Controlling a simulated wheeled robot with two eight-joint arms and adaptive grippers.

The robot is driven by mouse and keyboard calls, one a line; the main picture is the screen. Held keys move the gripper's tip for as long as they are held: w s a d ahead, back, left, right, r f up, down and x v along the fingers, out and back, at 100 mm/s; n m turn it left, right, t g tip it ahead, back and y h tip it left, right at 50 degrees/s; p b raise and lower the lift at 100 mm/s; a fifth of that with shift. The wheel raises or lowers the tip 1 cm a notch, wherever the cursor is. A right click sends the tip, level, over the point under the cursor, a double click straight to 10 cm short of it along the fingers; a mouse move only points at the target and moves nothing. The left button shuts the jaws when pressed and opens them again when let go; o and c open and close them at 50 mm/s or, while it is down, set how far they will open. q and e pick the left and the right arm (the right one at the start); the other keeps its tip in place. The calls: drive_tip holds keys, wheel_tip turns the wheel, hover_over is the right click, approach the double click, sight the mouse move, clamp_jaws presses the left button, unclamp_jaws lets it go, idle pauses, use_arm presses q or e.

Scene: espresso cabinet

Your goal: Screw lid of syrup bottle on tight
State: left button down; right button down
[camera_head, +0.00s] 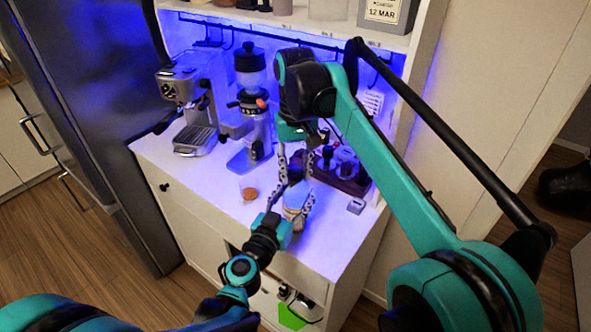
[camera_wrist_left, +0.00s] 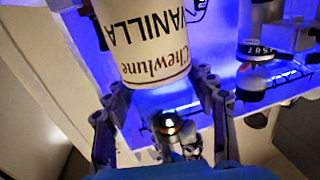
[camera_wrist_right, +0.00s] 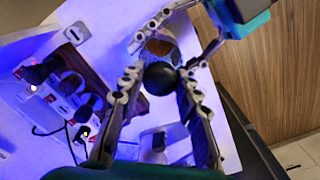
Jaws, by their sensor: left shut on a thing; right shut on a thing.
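The syrup bottle (camera_head: 297,197) stands near the counter's front edge. Its white label reads "Chewlune VANILLA" in the left wrist view (camera_wrist_left: 150,45). My left gripper (camera_head: 290,208) comes in low from the front and is shut around the bottle's body. The dark rounded lid (camera_wrist_right: 160,78) sits at the bottle's top, with brown contents visible beyond it in the right wrist view. My right gripper (camera_head: 297,172) reaches down from above, its fingers on both sides of the lid and shut on it. How far the lid's thread is engaged is hidden.
An espresso machine (camera_head: 192,103) and a grinder (camera_head: 252,125) stand at the back left. A dark tool rack (camera_head: 342,172) and a small grey block (camera_head: 356,206) are to the right. A shelf overhangs the back.

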idle(0.8)
drive_tip(key=c, duration=1.1)
unclamp_jaws()
drive_tip(key=shift+r, duration=0.1)
drive_tip(key=shift+r, duration=2.15)
drive_tip(key=shift+c, duration=0.5)
wheel_tip(320, 180, up, 4)
drive_tip(key=n, duration=0.3)
drive_tip(key=shift+f+n, duration=0.2)
drive_tip(key=shift+n, duration=0.2)
